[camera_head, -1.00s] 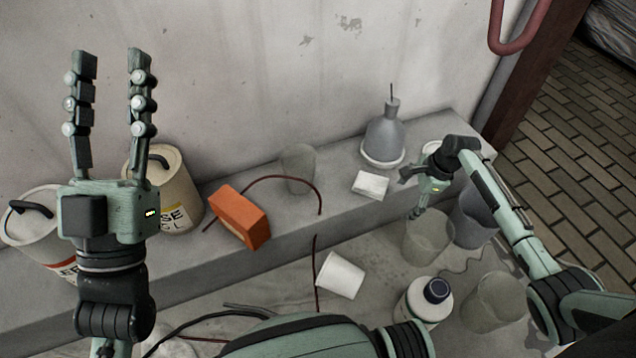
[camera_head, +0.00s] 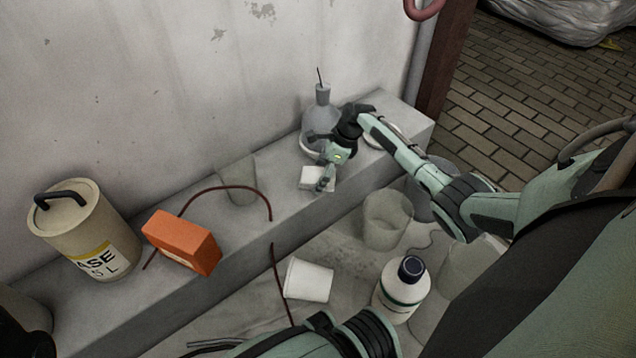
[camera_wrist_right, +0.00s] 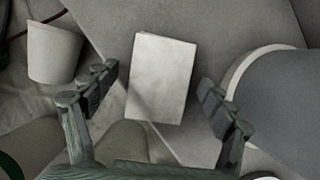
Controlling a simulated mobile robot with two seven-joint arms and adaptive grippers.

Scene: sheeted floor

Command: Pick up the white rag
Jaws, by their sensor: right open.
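The white rag (camera_head: 308,177) is a small folded rectangle lying flat on the concrete ledge, just in front of the grey flask. In the right wrist view the rag (camera_wrist_right: 161,78) shows nearly whole, between the two fingers. My right gripper (camera_head: 318,163) is open over the rag, its fingers apart on either side. It also shows in the wrist view (camera_wrist_right: 160,82), with nothing between the fingers but the rag below. I cannot tell the exact height of the fingertips above the ledge. My left gripper is not in view.
The grey flask (camera_head: 322,108) stands close behind the rag. A translucent cup (camera_head: 238,182), an orange box (camera_head: 182,243) and a beige can (camera_head: 82,232) stand along the ledge (camera_head: 225,262). Below are a white cup (camera_head: 308,281) and a white bottle (camera_head: 402,292).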

